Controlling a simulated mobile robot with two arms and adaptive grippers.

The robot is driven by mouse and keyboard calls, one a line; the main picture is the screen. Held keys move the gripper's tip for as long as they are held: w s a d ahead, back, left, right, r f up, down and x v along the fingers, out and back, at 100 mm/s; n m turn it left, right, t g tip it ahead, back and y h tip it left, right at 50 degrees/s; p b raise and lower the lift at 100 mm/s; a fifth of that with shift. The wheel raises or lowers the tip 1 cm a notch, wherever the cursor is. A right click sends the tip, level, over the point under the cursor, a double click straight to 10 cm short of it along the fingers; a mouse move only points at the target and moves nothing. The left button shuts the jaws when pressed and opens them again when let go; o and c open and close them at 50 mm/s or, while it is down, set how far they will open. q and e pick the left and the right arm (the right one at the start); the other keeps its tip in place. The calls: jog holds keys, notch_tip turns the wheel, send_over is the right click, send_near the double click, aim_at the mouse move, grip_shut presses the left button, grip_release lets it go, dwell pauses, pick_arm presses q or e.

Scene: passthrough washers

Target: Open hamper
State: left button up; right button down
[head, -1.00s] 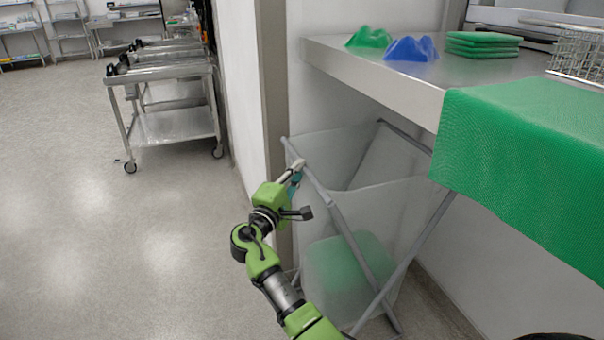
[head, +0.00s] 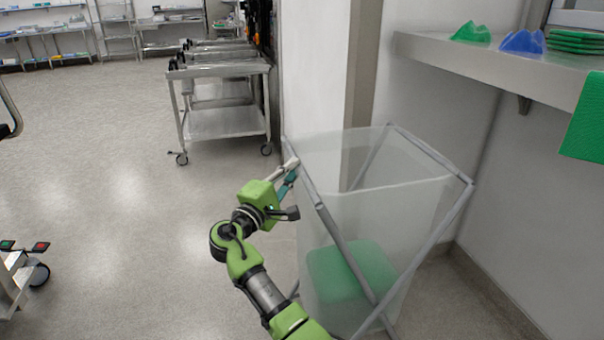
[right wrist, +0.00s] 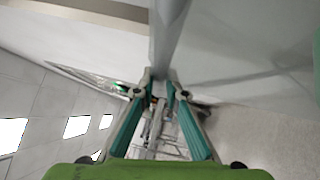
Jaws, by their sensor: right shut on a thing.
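The hamper (head: 400,215) is a translucent bag on a grey crossed-leg frame, with a green folded item (head: 345,270) showing through its wall. Its top is open, and the whole rim shows in the head view. My right gripper (head: 291,169) is at the near left top corner of the frame. In the right wrist view its fingers (right wrist: 159,78) are shut on the grey rail of the hamper (right wrist: 166,40). The exact contact is small and partly hidden. My left gripper is not in view.
A steel counter (head: 450,62) with blue and green items runs along the right wall, and a green cloth (head: 585,125) hangs from it. A steel cart (head: 222,122) stands at the back. Part of another cart (head: 15,280) shows at lower left. The floor (head: 120,220) between is clear.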

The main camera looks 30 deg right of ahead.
jog(key=shift+w+a+f, duration=0.1)
jog(key=shift+a+f, duration=0.05)
jog(key=shift+a, duration=0.4)
jog(key=c, duration=2)
grip_release()
jog(key=shift+c, duration=0.2)
jog(key=r+v, duration=0.1)
jog(key=v, duration=0.6)
jog(key=shift+a+f, duration=0.2)
jog(key=shift+f, duration=0.25)
